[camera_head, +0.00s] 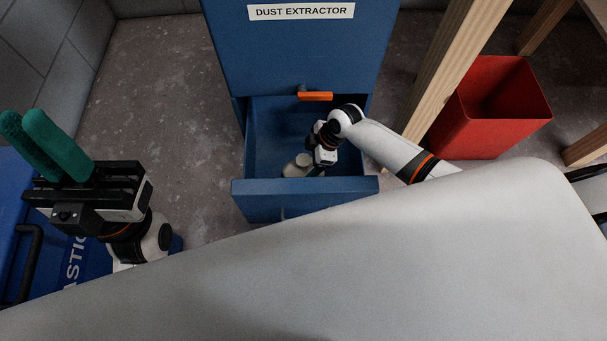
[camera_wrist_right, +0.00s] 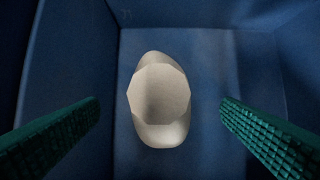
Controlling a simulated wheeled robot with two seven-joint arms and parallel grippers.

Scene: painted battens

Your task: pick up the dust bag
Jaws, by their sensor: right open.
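The dust bag (camera_head: 296,167) is a pale beige, rounded bag with a flat, many-sided end. It sits in the open blue drawer (camera_head: 305,212) of the dust extractor. The right wrist view shows the bag (camera_wrist_right: 159,95) on the drawer floor, between my two green fingers and apart from both. My right gripper (camera_wrist_right: 160,103) is open and empty, pointing down into the drawer over the bag. In the head view my right wrist hides part of the bag. My left gripper (camera_head: 28,122) is at the far left, its green fingers close together with nothing seen between them.
The blue dust extractor (camera_head: 300,55) has an orange handle piece (camera_head: 315,96) above the drawer. A red bin (camera_head: 490,112) stands right, behind a wooden post (camera_head: 440,75). A blue lettered box (camera_head: 75,255) is under my left arm. Bare floor (camera_head: 160,90) lies left of the extractor.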

